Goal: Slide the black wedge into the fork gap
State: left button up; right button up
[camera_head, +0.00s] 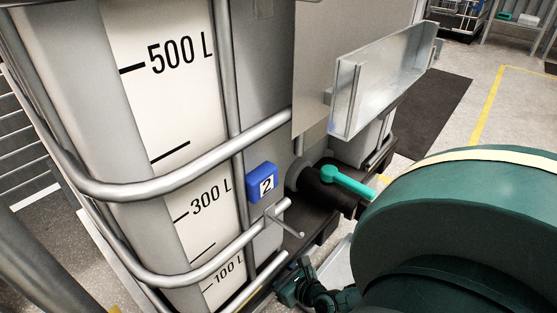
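I cannot make out the black wedge or the fork gap in the head view. A caged liquid tank (180,105) with a litre scale fills the left and middle. A black outlet valve (308,181) with a green lever (347,182) sticks out low on the tank's right side.
A blue tag (262,183) marked 2 hangs by the cage bars. A metal trough (385,82) juts out at the upper right. A large dark green rounded body (460,225) blocks the lower right. Open floor with a yellow line (488,105) lies beyond.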

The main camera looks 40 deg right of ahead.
jog(key=shift+c, duration=0.2)
grip_shut()
jog(key=shift+o, duration=0.2)
grip_release()
jog(key=shift+s+r, duration=0.2)
jog(key=shift+s, duration=0.05)
pick_arm(q)
jog(key=shift+w+d+f+n+y+p, duration=0.15)
jog(key=shift+f+n+y+p, duration=1.05)
jog(key=shift+f+n+y, duration=0.3)
jog(key=shift+w+d+f+n+y+p, duration=0.1)
jog(key=shift+f+n+y+p, duration=1.1)
jog(key=shift+n+y, duration=0.5)
pick_arm(e)
jog(key=v, duration=1.2)
jog(key=shift+s, duration=0.3)
